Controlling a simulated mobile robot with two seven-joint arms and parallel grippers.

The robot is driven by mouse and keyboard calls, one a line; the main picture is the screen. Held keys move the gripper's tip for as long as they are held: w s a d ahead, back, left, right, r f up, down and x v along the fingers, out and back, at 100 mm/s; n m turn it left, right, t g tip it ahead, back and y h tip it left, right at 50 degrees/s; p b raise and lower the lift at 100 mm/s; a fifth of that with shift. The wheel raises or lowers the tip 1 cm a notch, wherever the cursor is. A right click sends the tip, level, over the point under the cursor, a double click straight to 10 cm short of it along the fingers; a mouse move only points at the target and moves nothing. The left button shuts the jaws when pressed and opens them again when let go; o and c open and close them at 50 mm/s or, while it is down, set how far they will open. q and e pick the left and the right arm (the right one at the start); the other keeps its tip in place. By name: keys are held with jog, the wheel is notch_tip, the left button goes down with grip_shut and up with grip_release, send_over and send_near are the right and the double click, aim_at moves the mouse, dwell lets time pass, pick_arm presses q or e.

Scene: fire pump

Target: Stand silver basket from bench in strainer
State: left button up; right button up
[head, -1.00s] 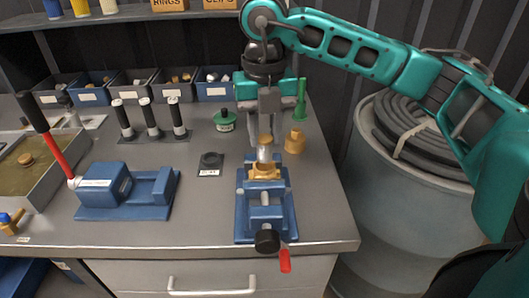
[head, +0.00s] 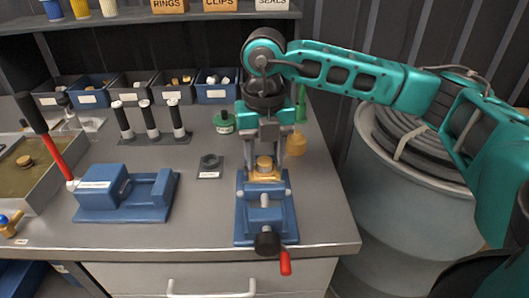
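The strainer (head: 264,177) is a brass body clamped upright in a blue vise (head: 265,215) near the bench's front right. A brass-coloured round top (head: 264,162) stands up from the strainer's middle. It looks like the top of the silver basket, whose silver side is now hidden inside the strainer. My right gripper (head: 264,160) points down over the strainer. Its fingers are spread to either side of the brass top, with a visible gap, and look open. My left gripper is not in view.
A blue fixture (head: 125,193) with a red-handled lever stands at left. A black ring (head: 210,162) lies left of the vise. A brass fitting (head: 297,146) and a green tin (head: 224,123) stand behind. A barrel with coiled hose (head: 400,200) is right of the bench.

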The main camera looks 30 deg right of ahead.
aim_at(264, 160)
jog(key=shift+o, duration=0.6)
jog(key=shift+r, duration=0.1)
jog(key=shift+r, duration=0.25)
notch_tip(264, 160, up, 12)
jog(key=p, duration=0.1)
jog(key=shift+f, duration=0.15)
